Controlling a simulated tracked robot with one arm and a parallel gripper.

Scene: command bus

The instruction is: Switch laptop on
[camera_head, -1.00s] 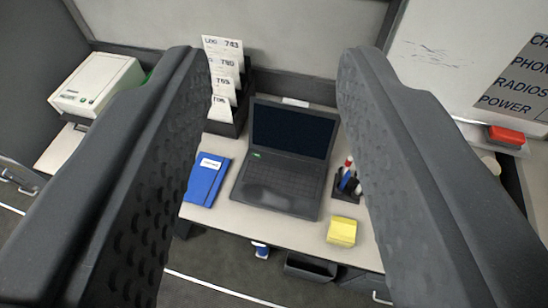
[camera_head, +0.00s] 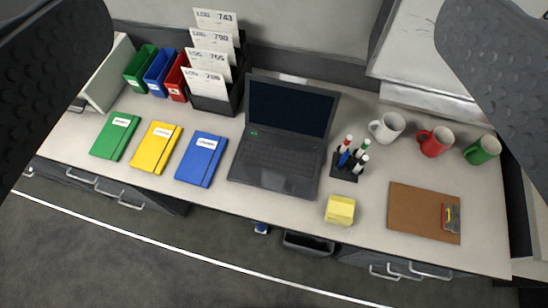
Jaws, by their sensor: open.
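The laptop (camera_head: 275,167) stands open on the desk, near the middle of the view. Its screen (camera_head: 290,107) is dark. A small green mark (camera_head: 254,132) shows at the upper left of its keyboard deck; I cannot tell what it is. My gripper (camera_head: 275,30) is open and empty. Its two black fingers frame the top left and top right corners, well apart from the laptop. The fingertips are partly outside the picture.
A blue notebook (camera_head: 202,159) lies left of the laptop, and a log rack (camera_head: 224,100) stands behind it. A pen holder (camera_head: 346,171), yellow notepad (camera_head: 340,210), clipboard (camera_head: 424,213) and mugs (camera_head: 388,128) are to the right.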

